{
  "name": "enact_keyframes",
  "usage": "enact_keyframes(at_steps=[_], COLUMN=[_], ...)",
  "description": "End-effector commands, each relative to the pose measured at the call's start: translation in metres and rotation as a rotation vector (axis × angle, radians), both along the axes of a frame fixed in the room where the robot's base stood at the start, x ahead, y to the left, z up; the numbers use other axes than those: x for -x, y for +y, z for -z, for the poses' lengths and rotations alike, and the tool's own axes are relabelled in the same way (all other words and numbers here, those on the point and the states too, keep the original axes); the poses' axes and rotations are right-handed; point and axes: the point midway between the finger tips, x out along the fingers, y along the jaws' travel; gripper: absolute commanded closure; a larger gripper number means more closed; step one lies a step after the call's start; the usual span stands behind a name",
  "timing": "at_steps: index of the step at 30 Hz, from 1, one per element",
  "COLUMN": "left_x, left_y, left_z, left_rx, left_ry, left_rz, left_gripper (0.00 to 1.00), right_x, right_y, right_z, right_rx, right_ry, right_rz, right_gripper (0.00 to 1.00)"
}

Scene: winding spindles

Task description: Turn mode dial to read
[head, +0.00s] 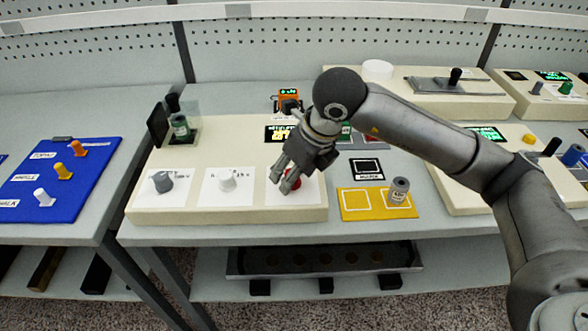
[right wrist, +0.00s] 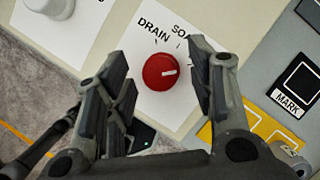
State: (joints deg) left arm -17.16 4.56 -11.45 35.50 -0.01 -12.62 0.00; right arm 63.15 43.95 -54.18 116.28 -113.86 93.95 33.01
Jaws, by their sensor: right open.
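A cream panel (head: 238,152) carries three dials. The left dial (head: 162,180) is grey, the middle dial (head: 228,180) is white, and the right dial (head: 294,183) is red. In the right wrist view the red dial (right wrist: 160,72) has a white pointer line and the labels DRAIN and one starting SOA, partly hidden by a finger. I cannot read the labels of the other two dials. My right gripper (head: 286,178) is open over the red dial, one finger on each side of it; contact cannot be told. My left gripper is not in view.
A yellow tray (head: 355,205) with a grey canister (head: 398,190) lies right of the panel. A MARK pad (right wrist: 299,87) lies near it. A blue board (head: 58,180) is on the left table.

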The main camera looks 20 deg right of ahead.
Motion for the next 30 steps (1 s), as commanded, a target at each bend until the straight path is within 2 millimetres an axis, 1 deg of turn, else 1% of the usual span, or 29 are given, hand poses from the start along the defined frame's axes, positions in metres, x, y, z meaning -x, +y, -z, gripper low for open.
enact_keyframes(at_steps=[5,8,15,21,25,30], left_x=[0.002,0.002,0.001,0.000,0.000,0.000], left_y=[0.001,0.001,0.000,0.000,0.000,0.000], left_z=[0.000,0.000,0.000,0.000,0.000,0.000], left_rx=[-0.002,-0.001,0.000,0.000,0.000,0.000], left_ry=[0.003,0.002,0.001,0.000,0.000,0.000], left_rz=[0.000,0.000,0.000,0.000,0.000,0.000], left_gripper=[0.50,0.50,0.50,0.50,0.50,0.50], right_x=[0.001,0.005,0.022,0.034,0.039,0.041], right_y=[-0.001,-0.003,-0.012,-0.019,-0.021,-0.022], right_z=[-0.005,-0.017,-0.065,-0.097,-0.107,-0.111], right_rx=[0.000,-0.001,-0.001,-0.001,0.000,0.000], right_ry=[-0.001,-0.003,-0.006,-0.004,-0.002,0.001], right_rz=[0.000,0.000,0.000,0.000,0.000,0.000], right_gripper=[0.50,0.50,0.50,0.50,0.50,0.50])
